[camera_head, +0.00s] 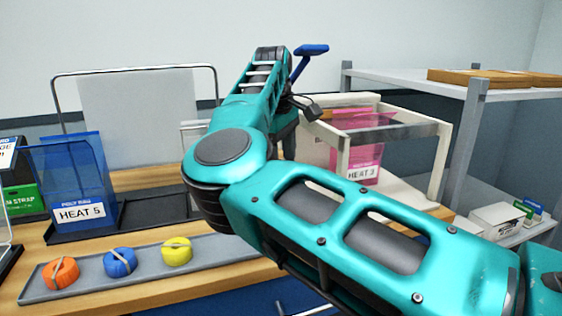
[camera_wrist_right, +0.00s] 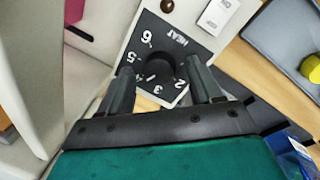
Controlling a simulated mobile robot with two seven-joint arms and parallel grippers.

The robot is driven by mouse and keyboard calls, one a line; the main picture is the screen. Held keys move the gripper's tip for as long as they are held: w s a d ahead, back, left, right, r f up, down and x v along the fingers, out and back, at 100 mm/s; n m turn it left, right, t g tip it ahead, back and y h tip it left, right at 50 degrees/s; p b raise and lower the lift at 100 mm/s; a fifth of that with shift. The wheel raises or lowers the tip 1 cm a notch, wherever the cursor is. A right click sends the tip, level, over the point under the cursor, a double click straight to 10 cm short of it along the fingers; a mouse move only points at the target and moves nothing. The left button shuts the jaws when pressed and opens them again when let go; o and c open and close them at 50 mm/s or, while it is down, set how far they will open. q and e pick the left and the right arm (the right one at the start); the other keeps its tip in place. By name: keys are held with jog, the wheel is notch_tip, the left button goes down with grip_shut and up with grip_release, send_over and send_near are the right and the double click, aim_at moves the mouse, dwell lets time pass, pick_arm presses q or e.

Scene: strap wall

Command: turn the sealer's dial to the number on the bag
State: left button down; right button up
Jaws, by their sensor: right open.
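The sealer (camera_head: 442,160) is a pale frame at centre right, partly hidden behind my right arm. A pink bag labelled HEAT 3 (camera_head: 362,168) is in its frame. A blue bag labelled HEAT 5 (camera_head: 72,190) stands on a black stand at the left. In the right wrist view, the sealer's black dial (camera_wrist_right: 160,66) sits on a dark plate marked HEAT, with 6, 5, 3 and 2 legible. My right gripper (camera_wrist_right: 163,84) is open, its fingers on either side of the dial; I cannot tell whether they touch it. The dial's setting is unclear. My left gripper is not in view.
A grey tray (camera_head: 215,247) with orange, blue and yellow strap rolls lies along the table's front. A grey shelf (camera_head: 500,95) with a wooden board stands at the right. A green box (camera_head: 22,198) is at the far left.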

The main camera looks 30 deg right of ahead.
jog(key=shift+d+f, duration=0.1)
jog(key=shift+f, duration=0.3)
jog(key=shift+c, duration=0.4)
jog(key=c, duration=1)
jog(key=shift+o, duration=0.2)
